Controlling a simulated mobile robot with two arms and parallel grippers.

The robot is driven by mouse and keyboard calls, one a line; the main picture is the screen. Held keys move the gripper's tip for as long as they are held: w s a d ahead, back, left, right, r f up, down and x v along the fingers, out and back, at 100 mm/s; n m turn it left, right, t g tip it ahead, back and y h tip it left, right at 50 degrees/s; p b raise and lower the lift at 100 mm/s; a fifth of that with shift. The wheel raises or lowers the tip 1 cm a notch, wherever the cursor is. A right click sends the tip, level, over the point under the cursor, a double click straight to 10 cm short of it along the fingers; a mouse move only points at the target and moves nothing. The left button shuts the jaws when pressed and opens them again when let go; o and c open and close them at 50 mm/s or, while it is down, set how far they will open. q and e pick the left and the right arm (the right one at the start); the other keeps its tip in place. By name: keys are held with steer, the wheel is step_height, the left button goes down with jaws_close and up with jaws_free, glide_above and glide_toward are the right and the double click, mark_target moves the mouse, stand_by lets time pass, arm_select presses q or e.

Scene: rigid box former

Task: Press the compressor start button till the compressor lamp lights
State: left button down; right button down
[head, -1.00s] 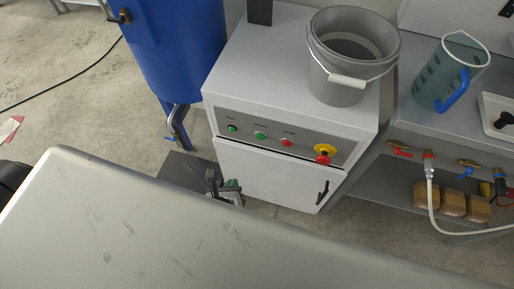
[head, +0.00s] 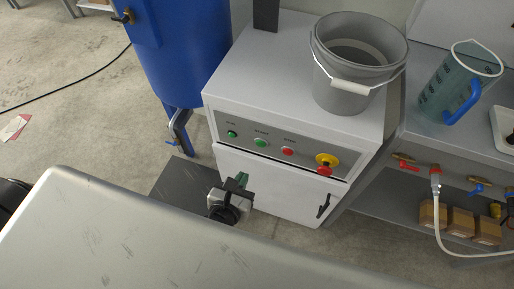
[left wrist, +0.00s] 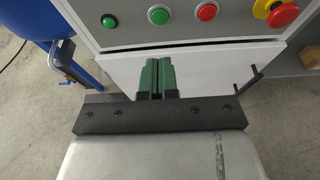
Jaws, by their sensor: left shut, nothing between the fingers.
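The compressor cabinet (head: 283,80) is a light box with a grey control panel (head: 305,151) on its front. On the panel are a dark green lamp or button (head: 232,134) at the left, a green button (head: 261,143), a red button (head: 288,151) and a red-on-yellow emergency stop (head: 326,164). The labels are too small to read, and nothing is clearly lit. My left gripper (head: 240,182) is shut and empty, below and in front of the panel, apart from it. In the left wrist view its green fingers (left wrist: 157,75) point toward the panel, below the middle green button (left wrist: 159,15). My right gripper is not in view.
A grey bucket (head: 345,92) stands on the cabinet. A blue tank (head: 185,60) stands to its left. A bench at the right holds a measuring jug (head: 450,88), with valves and a white hose below.

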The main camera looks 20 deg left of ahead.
mark_target(260, 144)
arm_select(q)
steer(key=x, duration=1)
steer(key=shift+w+r, duration=0.1)
steer(key=shift+r, duration=0.2)
steer(key=shift+w, duration=0.75)
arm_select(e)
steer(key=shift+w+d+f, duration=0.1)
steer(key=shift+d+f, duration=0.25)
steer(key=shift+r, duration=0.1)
